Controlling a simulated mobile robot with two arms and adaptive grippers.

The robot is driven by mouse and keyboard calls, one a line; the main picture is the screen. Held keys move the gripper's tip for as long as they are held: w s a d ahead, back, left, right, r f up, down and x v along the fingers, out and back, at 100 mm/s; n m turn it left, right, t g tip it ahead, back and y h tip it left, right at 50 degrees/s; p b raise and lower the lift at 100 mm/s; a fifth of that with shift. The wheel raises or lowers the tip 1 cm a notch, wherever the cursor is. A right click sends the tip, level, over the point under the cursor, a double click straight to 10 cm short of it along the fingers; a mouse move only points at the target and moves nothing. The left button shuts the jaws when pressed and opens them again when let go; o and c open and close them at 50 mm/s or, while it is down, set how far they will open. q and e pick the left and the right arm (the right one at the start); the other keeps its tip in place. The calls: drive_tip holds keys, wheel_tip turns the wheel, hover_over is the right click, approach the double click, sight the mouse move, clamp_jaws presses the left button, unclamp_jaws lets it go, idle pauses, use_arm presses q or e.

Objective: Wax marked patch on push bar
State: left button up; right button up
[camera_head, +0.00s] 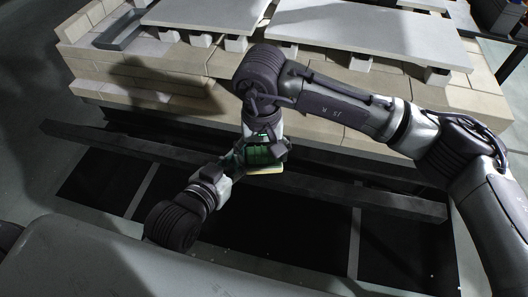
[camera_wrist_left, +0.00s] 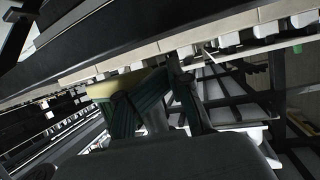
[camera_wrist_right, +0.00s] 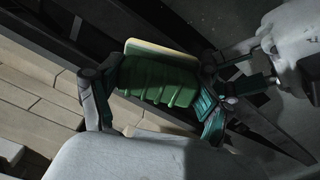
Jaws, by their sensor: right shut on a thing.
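A green ribbed block with a cream pad (camera_head: 265,169) is above the long dark bar (camera_head: 110,143) in the head view. My right gripper (camera_head: 265,140) is shut on this block; the right wrist view shows the green block (camera_wrist_right: 158,80) between its fingers, with the cream pad on the far side. My left gripper (camera_head: 232,168) is beside the block's end. The left wrist view shows its fingers (camera_wrist_left: 160,90) apart, close to the cream pad (camera_wrist_left: 114,86); contact is unclear. I see no marked patch on the bar; the arms and block hide part of it.
Behind the bar stands the kiln car with pale brick edges (camera_head: 135,92) and grey slabs (camera_head: 370,35) on short supports. A grey channel piece (camera_head: 118,38) lies at its left corner. Dark floor panels (camera_head: 285,225) lie in front of the bar. Both arms crowd the middle.

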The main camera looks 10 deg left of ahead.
use_arm(q)
drive_tip(key=shift+r, duration=0.15)
use_arm(e)
drive_tip(key=shift+s+a+f, duration=0.35)
drive_tip(key=shift+s, duration=0.3)
drive_tip(key=shift+c, duration=0.2)
use_arm(q)
drive_tip(key=shift+s+a+f, duration=0.15)
drive_tip(key=shift+a+f, duration=0.15)
drive_tip(key=shift+f, duration=0.05)
